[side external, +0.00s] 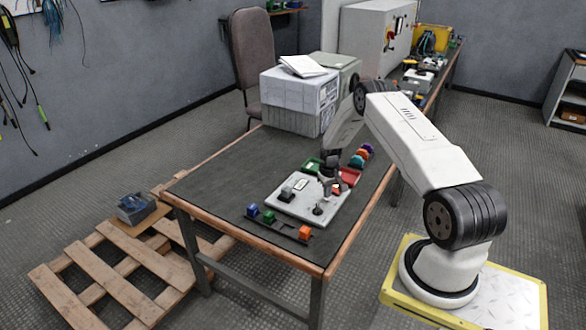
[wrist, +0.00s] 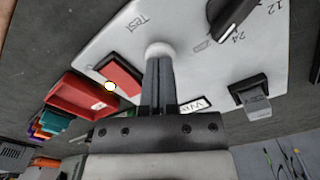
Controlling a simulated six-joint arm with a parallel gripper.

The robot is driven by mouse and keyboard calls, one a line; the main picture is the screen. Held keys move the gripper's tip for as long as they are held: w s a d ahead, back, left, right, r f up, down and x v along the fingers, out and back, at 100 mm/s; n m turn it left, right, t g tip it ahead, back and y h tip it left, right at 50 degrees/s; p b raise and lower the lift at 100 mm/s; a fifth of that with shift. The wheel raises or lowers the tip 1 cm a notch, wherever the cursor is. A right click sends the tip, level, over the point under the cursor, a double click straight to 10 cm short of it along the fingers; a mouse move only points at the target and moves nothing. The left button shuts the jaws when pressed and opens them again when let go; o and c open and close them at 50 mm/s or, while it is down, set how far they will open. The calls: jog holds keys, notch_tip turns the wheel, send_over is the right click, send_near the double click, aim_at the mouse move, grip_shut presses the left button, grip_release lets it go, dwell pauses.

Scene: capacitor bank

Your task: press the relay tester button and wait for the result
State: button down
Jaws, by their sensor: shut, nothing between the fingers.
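The relay tester is a light grey panel (side external: 300,208) lying on the dark table; it fills the upper wrist view (wrist: 205,60). It carries a black knob (wrist: 232,14), a black socket block with a grey piece (wrist: 252,97), a small label or display (wrist: 196,105) and a red rectangular part (wrist: 124,75). A small pale-yellow round light (wrist: 110,86) shows at the red part's edge. My gripper (wrist: 160,60) is shut and empty, pointing at the panel. A whitish round part (wrist: 159,47) near the "Test" lettering sits at its fingertips; I cannot tell whether they touch.
A red bin (wrist: 77,96) and several coloured pieces lie beyond the panel. A dark strip with blue (side external: 252,210), green (side external: 269,217) and orange (side external: 305,232) pieces lies along the near side. Grey crates (side external: 300,95) stand at the table's far end. The table's left part is clear.

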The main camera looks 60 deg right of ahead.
jog(key=shift+r, duration=3.3)
jog(key=shift+w+a+r, duration=0.1)
jog(key=shift+a+r, duration=0.05)
jog(key=w+a+r+n+t, duration=0.1)
jog(key=a+r+n, duration=0.1)
jog(key=a+r, duration=0.6)
jog(key=w+a+r+n, duration=0.15)
jog(key=a+r, duration=0.35)
jog(key=a, duration=0.8)
jog(key=s+a+r+n, duration=0.1)
jog(key=s+a+r, duration=0.1)
jog(key=s+a, duration=0.4)
jog(key=s+a+r+n+t, duration=0.1)
jog(key=s+a+r, duration=0.2)
jog(key=s+a, duration=0.4)
jog(key=a, duration=0.4)
jog(key=shift+t, duration=0.3)
